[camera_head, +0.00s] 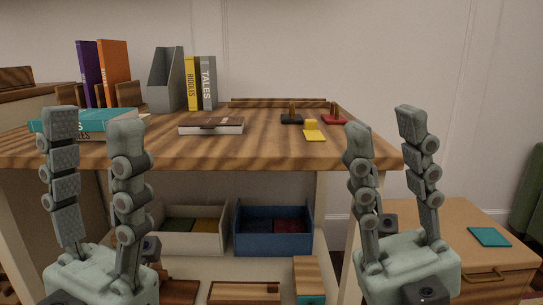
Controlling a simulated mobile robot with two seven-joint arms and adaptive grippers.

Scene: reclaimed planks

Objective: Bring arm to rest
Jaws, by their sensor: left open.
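My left gripper (92,130) is at the left, in front of the wooden desk (270,150), with its fingers pointing up. Its fingers are apart and nothing is between them. One finger stands in front of a teal book lying on the desk (100,122). My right gripper (382,132) is upright at the right, near the desk's right front corner. Its fingers are wide apart and empty. I cannot tell whether either gripper touches the desk edge.
A brown book (212,126) lies on the desk near small red, black and yellow items (313,133). Upright books (115,75) and a grey file holder (166,80) stand behind. Below are a white bin (190,240) and a blue bin (272,242). A low cabinet (500,262) stands right.

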